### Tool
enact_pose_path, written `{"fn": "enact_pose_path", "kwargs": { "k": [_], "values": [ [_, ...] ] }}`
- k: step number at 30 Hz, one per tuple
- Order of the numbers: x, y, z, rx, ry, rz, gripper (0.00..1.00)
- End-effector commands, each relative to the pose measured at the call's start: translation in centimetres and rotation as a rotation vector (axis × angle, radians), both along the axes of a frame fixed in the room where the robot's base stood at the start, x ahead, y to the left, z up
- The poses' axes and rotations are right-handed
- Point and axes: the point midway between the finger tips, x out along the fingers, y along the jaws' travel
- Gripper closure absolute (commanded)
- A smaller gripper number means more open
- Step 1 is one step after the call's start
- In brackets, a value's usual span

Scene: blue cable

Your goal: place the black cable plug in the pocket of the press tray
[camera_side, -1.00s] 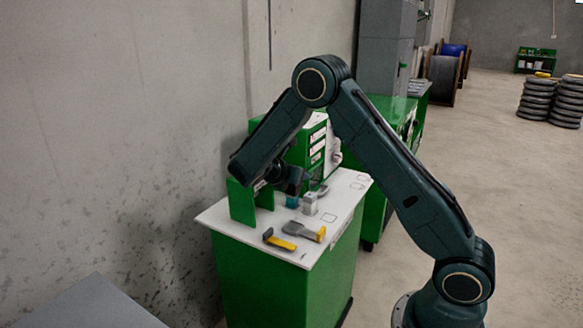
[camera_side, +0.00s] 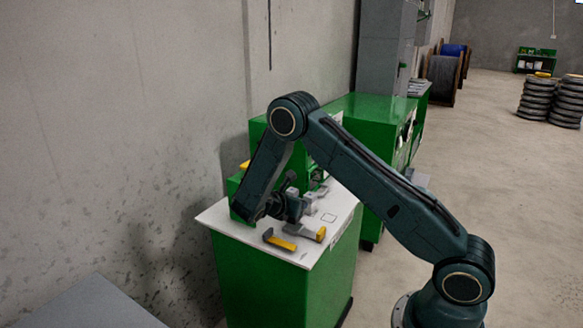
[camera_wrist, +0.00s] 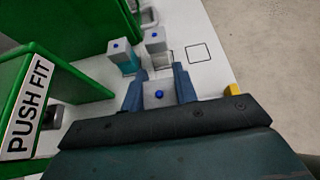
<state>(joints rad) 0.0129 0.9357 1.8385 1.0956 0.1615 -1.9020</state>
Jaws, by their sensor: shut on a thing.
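I cannot tell whether the block is part of the cable plug; no plainly black plug shows. A green press frame marked PUSH FIT (camera_wrist: 28,100) stands to the left, with a small dark grey part (camera_wrist: 52,116) beside it. I cannot make out the tray's pocket. In the side view my gripper (camera_side: 297,208) hides much of the work.
A teal block with a grey top (camera_wrist: 122,57) and a grey block (camera_wrist: 156,43) stand just beyond the fingers. A square outline (camera_wrist: 198,53) marks clear bench. Yellow-and-grey tools (camera_side: 281,243) lie near the front edge. A green cabinet (camera_side: 362,118) stands behind.

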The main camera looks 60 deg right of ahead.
Motion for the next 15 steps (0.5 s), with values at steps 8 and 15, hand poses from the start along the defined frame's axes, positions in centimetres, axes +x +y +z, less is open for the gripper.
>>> {"fn": "enact_pose_path", "kwargs": {
  "k": [8, 15],
  "values": [
    [0.0, 0.0, -2.1, 0.0, 0.0, 0.0, 0.94],
    [0.0, 0.0, -2.2, 0.0, 0.0, 0.0, 0.94]
  ]
}}
